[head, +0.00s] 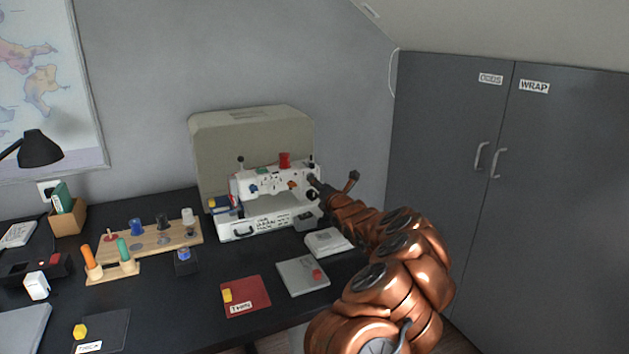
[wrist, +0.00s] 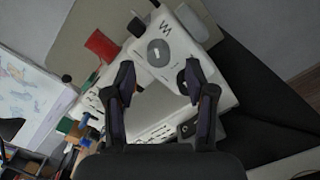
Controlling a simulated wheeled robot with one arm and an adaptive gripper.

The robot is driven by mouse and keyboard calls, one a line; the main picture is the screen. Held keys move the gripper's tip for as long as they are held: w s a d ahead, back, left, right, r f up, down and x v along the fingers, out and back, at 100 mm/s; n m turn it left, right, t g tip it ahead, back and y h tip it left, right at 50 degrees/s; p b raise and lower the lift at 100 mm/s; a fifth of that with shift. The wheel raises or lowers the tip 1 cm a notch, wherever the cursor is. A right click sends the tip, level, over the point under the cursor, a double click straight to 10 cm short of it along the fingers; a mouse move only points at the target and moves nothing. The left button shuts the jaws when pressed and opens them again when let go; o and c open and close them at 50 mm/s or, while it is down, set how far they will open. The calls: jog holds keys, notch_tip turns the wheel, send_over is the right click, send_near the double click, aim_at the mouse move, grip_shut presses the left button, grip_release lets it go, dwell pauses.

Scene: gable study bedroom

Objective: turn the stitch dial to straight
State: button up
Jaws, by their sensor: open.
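The white sewing machine (head: 243,188) stands on the dark desk in the head view. In the wrist view, its end face carries a round grey dial (wrist: 158,52) with a small white mark on its left side. A zigzag sign is printed above the dial. My gripper (head: 333,181) is at the machine's right end. In the wrist view my gripper (wrist: 160,70) is open and empty, with its fingers apart below and to either side of the dial. I cannot tell whether either finger touches it. The dial's face is hidden in the head view.
A red spool (head: 285,160) stands on top of the machine. A beige cover (head: 215,140) stands behind it. A wooden spool rack (head: 150,240), a red pad (head: 252,300) and a grey pad (head: 300,282) lie nearby. Grey cupboards (head: 440,150) stand at the right.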

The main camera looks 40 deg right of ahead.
jog(key=shift+x, duration=1.85)
jog(key=shift+a, duration=0.1)
jog(key=shift+c, duration=0.2)
grip_shut()
